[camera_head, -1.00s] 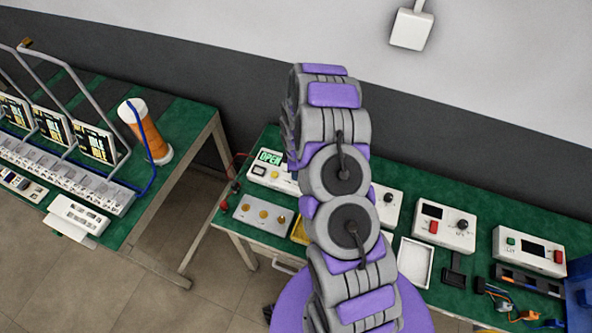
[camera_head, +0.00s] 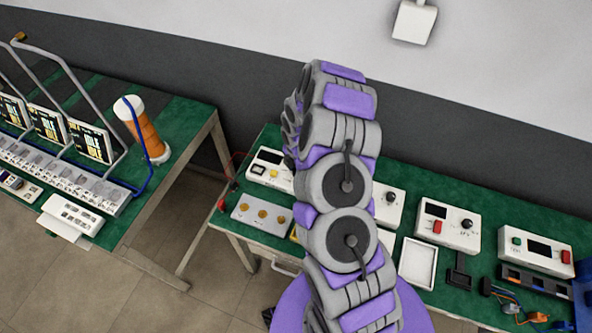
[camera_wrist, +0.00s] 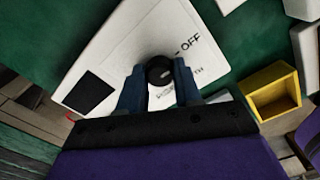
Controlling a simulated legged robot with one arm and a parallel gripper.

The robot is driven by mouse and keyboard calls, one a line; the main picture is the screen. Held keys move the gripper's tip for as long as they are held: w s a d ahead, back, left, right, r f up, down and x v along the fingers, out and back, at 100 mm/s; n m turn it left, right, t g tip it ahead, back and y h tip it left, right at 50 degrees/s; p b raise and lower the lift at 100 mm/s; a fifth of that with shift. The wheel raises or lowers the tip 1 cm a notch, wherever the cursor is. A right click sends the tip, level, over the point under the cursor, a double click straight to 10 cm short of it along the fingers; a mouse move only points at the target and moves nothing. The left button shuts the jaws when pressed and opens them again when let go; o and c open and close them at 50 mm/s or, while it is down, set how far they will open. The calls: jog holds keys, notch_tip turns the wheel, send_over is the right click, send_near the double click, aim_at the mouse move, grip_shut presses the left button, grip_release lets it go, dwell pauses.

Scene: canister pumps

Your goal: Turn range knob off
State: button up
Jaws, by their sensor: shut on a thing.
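A white box (camera_wrist: 110,60) with a dark display (camera_wrist: 90,93) and a printed "OFF" mark fills the middle of the wrist view. My gripper (camera_wrist: 160,82) is shut on its round black knob (camera_wrist: 159,68), with a blue finger on each side. The knob's exact pointer direction is hard to tell. In the head view, the white meter box (camera_head: 265,173) at the left end of the right table appears to be this one; its display is dark. My arm hides its right part, the knob and my gripper there.
A yellow tray (camera_wrist: 274,90) sits to the right of the box in the wrist view. In the head view, a plate with round brass pieces (camera_head: 262,212) lies in front of the meter. Another white box with a knob (camera_head: 447,226) and an empty white tray (camera_head: 417,262) stand to the right.

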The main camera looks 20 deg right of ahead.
jog(key=shift+w+r+n, duration=0.1)
jog(key=shift+w+n, duration=0.05)
jog(key=shift+n, duration=0.35)
jog(key=o, duration=1)
jog(key=shift+d, duration=0.15)
jog(key=shift+o, duration=0.2)
notch_tip(320, 180, up, 17)
jog(key=p, duration=0.1)
jog(key=shift+s, duration=0.2)
